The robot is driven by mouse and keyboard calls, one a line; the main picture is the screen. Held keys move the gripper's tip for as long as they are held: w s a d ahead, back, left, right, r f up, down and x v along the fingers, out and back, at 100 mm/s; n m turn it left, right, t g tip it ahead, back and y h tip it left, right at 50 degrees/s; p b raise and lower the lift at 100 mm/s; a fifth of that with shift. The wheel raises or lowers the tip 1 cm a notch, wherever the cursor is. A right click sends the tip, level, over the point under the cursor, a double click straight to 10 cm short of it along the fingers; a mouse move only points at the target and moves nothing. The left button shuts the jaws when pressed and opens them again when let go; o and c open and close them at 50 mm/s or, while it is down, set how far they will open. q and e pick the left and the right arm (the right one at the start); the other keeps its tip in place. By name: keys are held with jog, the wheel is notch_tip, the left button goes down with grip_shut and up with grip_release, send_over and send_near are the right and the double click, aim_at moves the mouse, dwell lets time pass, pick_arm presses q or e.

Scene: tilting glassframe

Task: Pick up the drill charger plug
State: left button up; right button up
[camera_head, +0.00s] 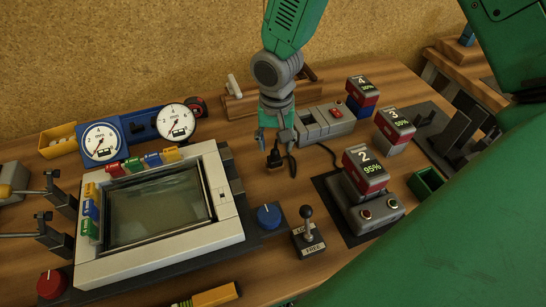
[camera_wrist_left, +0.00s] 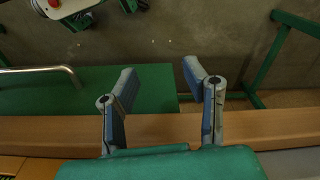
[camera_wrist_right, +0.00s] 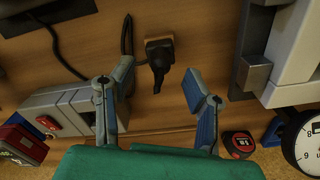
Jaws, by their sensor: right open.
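The drill charger plug is a black plug (camera_wrist_right: 158,62) with a cable, seated in or on a small brown block. It stands upright on the wooden table and also shows in the head view (camera_head: 274,158). My right gripper (camera_head: 274,138) points down just above it. In the right wrist view, the open right fingers (camera_wrist_right: 160,76) lie on either side of the plug, apart from it, with nothing between the tips.
A grey charger base (camera_head: 325,122) with a red button stands right of the plug. A grey-framed glass panel (camera_head: 160,205) is at left, with gauges (camera_head: 101,141) behind it. Numbered battery packs (camera_head: 366,170) and a lever (camera_head: 308,225) stand at right and front.

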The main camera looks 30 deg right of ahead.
aim_at(276, 151)
jog(key=f, duration=0.3)
jog(key=shift+d, duration=0.3)
jog(key=shift+w+f, duration=0.1)
jog(key=shift+f, duration=0.35)
jog(key=shift+a, duration=0.5)
jog(key=shift+a+r, duration=0.25)
grip_shut()
jog(key=shift+d+f, duration=0.1)
jog(key=shift+d, duration=0.25)
jog(key=shift+d+r, duration=0.2)
jog(key=shift+r, duration=0.4)
jog(key=r, duration=0.8)
jog(key=shift+a+r, duration=0.1)
jog(key=shift+a, duration=0.25)
jog(key=shift+r, duration=0.4)
pick_arm(q)
jog(key=shift+d+r+p, duration=0.15)
jog(key=shift+r+p, duration=2.35)
jog(key=shift+r, duration=0.15)
pick_arm(e)
jog(key=shift+d+r, duration=0.2)
jog(key=shift+r, duration=2.2)
